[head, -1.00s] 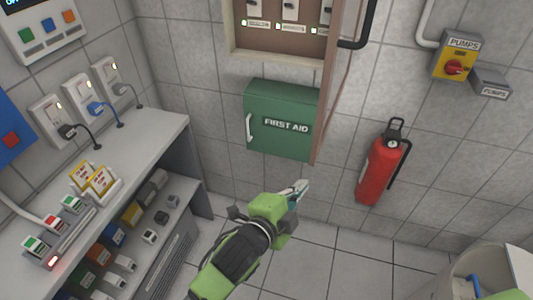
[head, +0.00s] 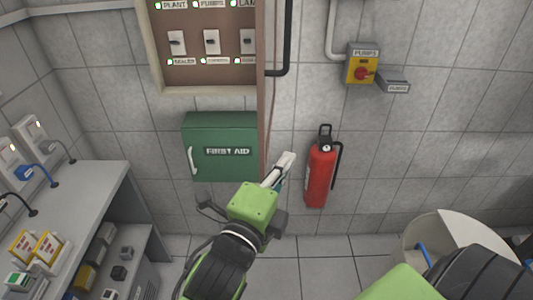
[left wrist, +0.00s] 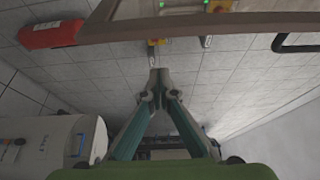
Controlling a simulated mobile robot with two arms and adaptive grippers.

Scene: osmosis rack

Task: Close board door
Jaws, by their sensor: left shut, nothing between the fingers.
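The electrical board (head: 160,80) is on the wall at the top left of the head view, its switches exposed. Its brown door (head: 262,100) stands open, seen nearly edge-on at the board's right side. My left gripper (head: 288,157) is shut and empty, just right of the door's lower part in the picture. I cannot tell whether it touches the door. In the left wrist view the shut fingertips (left wrist: 158,75) point up toward a brown bar that looks like the door's edge (left wrist: 100,32). My right gripper is out of view.
A green first aid box (head: 220,165) hangs below the board. A red fire extinguisher (head: 320,175) is right of my left gripper, with a yellow pumps switch (head: 362,65) above. A bench (head: 80,185) stands at left and a white round container (head: 450,230) at lower right.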

